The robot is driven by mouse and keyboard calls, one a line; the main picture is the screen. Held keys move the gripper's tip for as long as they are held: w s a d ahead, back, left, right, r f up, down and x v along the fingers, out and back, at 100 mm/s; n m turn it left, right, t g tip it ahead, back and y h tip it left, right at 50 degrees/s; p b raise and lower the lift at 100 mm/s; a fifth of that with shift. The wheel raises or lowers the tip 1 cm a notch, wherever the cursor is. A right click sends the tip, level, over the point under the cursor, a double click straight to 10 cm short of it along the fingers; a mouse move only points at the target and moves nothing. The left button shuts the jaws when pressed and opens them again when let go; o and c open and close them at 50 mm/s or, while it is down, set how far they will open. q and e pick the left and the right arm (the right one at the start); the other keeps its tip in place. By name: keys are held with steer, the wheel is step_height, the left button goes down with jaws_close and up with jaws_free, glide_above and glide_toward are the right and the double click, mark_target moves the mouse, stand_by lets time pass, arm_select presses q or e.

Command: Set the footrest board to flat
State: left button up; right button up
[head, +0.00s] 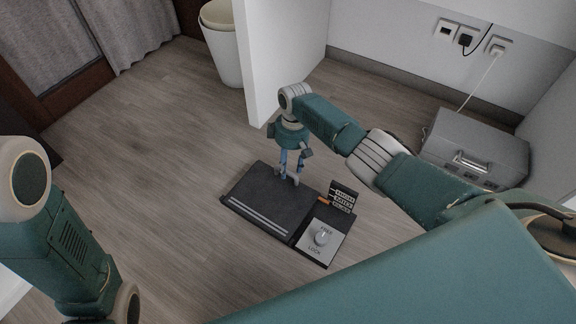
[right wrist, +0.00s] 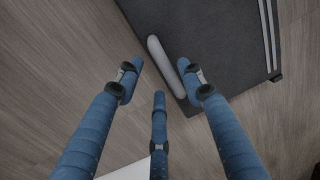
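The dark footrest board (head: 254,205), with pale stripes along its near edge, sits on the floor; its tilt is hard to judge. Beside it is a grey panel (head: 334,247) marked FREE and LOCK with a pale knob (head: 321,238); which mark the knob points to is unclear. A black sign (head: 343,196) with several small unreadable labels stands behind, with an orange pointer (head: 323,201) near its lower part. My right gripper (head: 290,174) points down at the board's far edge. In the right wrist view its fingers (right wrist: 158,82) are spread and empty, close to a pale bar (right wrist: 160,58) at the board's edge. My left gripper is out of view.
A white partition (head: 283,60) stands just behind the right gripper. A grey metal case (head: 474,148) sits at the right beneath wall sockets (head: 467,38). A white bin (head: 222,45) stands at the back. The floor left of the board is clear.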

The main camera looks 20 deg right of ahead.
steer(key=shift+a+r, duration=0.1)
steer(key=shift+a, duration=0.05)
step_height(320, 180, up, 12)
steer(key=d, duration=0.1)
steer(key=shift+w, duration=0.35)
stand_by(0.5)
